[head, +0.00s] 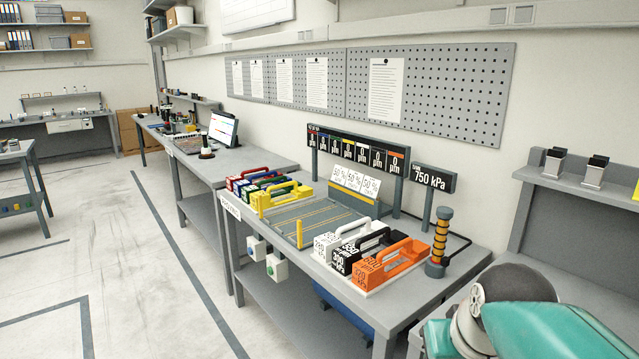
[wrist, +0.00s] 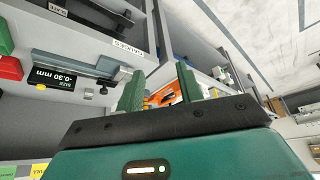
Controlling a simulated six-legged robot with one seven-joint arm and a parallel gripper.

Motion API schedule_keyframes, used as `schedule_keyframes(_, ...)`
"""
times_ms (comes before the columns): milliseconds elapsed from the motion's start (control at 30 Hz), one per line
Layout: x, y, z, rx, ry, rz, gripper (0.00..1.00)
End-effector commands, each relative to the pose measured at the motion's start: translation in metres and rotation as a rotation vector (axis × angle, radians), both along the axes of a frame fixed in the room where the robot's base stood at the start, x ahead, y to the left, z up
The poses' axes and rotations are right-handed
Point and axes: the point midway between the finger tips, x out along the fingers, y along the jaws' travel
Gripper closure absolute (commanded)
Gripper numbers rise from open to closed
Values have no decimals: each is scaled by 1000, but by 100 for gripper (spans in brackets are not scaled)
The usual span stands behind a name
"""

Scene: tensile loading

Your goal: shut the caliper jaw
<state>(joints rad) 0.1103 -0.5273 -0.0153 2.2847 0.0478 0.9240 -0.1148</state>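A grey caliper-like tool (wrist: 75,66) lies at the left of the wrist view, beside a black readout (wrist: 54,79) reading "SIZE -0.30 mm", seen upside down. I cannot tell how wide its jaw stands. My gripper (wrist: 158,72) shows two green fingers set well apart with nothing gripped between them. The tool is to the left of the fingers and apart from them. In the head view only part of my arm shows at the lower right; neither my gripper nor the caliper can be made out there.
A shelf label reading "GAUGES" (wrist: 127,48) is near the left finger. Red (wrist: 9,69) and green (wrist: 5,38) blocks sit at the wrist view's left edge. In the head view, an orange weight (head: 392,266) and a banded column (head: 440,240) stand on the bench.

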Motion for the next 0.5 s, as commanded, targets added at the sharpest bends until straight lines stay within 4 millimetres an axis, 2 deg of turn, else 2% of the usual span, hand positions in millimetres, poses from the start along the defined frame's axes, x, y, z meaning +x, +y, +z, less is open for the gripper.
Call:
schedule_keyframes(33, -18, 11, -7, -3, -10, 13, 63)
schedule_keyframes(100, -36, 21, -17, -3, -18, 21, 63)
schedule_keyframes(200, -55, 30, -29, -3, -26, 28, 63)
schedule_keyframes(300, -64, 34, -36, -5, -30, 30, 63)
schedule_keyframes(500, -66, 35, -38, -4, -28, 29, 63)
